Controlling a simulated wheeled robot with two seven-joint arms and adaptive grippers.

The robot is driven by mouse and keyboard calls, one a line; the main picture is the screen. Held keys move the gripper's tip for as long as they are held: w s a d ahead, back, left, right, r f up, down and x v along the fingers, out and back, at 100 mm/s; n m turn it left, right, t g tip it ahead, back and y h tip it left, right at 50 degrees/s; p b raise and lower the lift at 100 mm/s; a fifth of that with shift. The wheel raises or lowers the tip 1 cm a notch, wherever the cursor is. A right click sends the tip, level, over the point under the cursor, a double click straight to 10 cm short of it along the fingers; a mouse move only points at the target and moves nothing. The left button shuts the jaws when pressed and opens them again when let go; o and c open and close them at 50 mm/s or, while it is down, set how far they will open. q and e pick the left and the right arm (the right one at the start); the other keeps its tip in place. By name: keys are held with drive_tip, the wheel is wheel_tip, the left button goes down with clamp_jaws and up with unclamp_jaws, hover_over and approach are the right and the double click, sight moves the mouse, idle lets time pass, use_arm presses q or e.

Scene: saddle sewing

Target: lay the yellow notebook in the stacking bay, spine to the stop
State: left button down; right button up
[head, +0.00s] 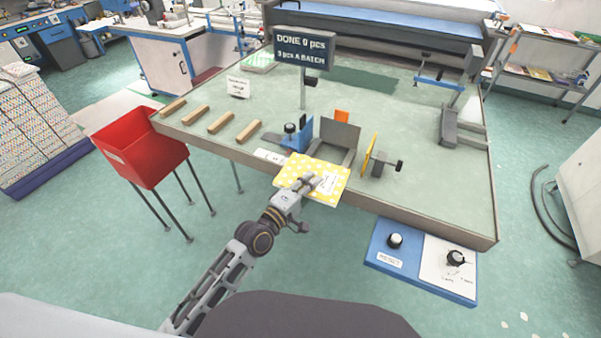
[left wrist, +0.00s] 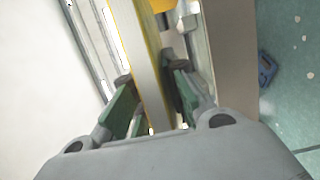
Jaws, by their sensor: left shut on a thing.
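The yellow notebook (head: 298,172), with white dots and a white label, is at the table's front edge in the head view. My left gripper (head: 311,183) is shut on its near side. The left wrist view shows the notebook (left wrist: 149,72) edge-on between the finger pads of the left gripper (left wrist: 150,100). What looks like the stacking bay (head: 341,132), with a grey upright plate at its back, is just beyond the notebook, which hides its front part. I cannot tell which edge is the spine, or whether the notebook touches the bay. My right gripper is out of view.
A blue block with a black knob (head: 298,133) stands left of the bay, and a yellow plate with a black knob (head: 370,154) right of it. A sign (head: 304,50) rises behind. Several wooden bars (head: 221,123) lie left. A red bin (head: 140,148) stands beside the table.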

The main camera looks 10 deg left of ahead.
sight(321, 171)
use_arm(q)
drive_tip(key=shift+s+d+f+h, duration=0.1)
drive_tip(key=shift+d+f+h, duration=0.2)
drive_tip(key=shift+f, duration=0.25)
idle(0.4)
drive_tip(key=shift+w+d+f, duration=0.1)
drive_tip(key=shift+w+d, duration=0.15)
drive_tip(key=shift+w, duration=0.65)
drive_tip(key=shift+w+d+f, duration=0.1)
drive_tip(key=shift+w+d, duration=0.15)
drive_tip(key=shift+w, duration=0.6)
drive_tip(key=shift+w+d+f+b, duration=0.1)
drive_tip(key=shift+w+d+b, duration=0.2)
drive_tip(key=shift+w, duration=0.55)
drive_tip(key=shift+w+d+f+b, duration=0.15)
drive_tip(key=shift+w+d, duration=0.1)
drive_tip(key=shift+w, duration=0.6)
drive_tip(key=shift+w+d+f+b, duration=0.1)
drive_tip(key=shift+w+d+b, duration=0.15)
drive_tip(key=shift+w, duration=0.5)
drive_tip(key=shift+w+d+r+b, duration=0.1)
drive_tip(key=shift+w+d+b, duration=0.15)
drive_tip(key=shift+w, duration=0.5)
drive_tip(key=shift+w+d+f+b, duration=0.1)
drive_tip(key=shift+w+d+b, duration=0.15)
drive_tip(key=shift+w, duration=0.5)
drive_tip(key=shift+f+b, duration=0.5)
drive_tip(key=shift+f, duration=0.15)
